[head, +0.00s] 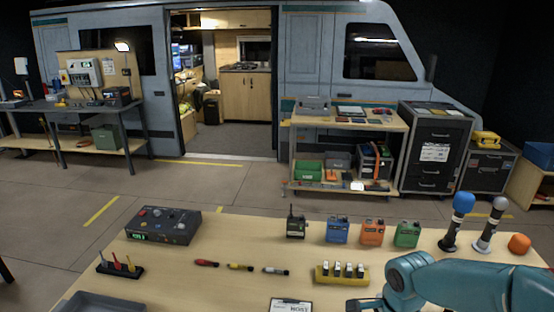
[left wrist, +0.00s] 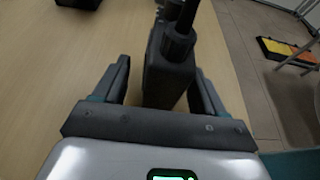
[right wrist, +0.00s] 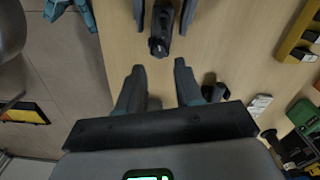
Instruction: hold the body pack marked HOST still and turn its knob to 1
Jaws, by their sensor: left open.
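A dark body pack (left wrist: 168,78) with a black knob or antenna base stands between the spread fingers of my left gripper (left wrist: 160,70); no clear grip on it shows. No mark is readable on it. In the right wrist view the dark pack (right wrist: 161,33) shows end-on, between what look like my left fingertips. My right gripper (right wrist: 159,66) is open and empty, pointing towards the pack and apart from it. In the head view only part of my right gripper (head: 365,304) shows at the bottom edge, and my left gripper is out of frame. The knob's setting is not readable.
A clipboard (head: 290,305) with a card reading HOST lies at the near edge. Behind it are a yellow battery rack (head: 342,274), a row of dark, blue (head: 337,231), orange and green packs, and microphones (head: 457,222). A grey tray (head: 100,302) is at left.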

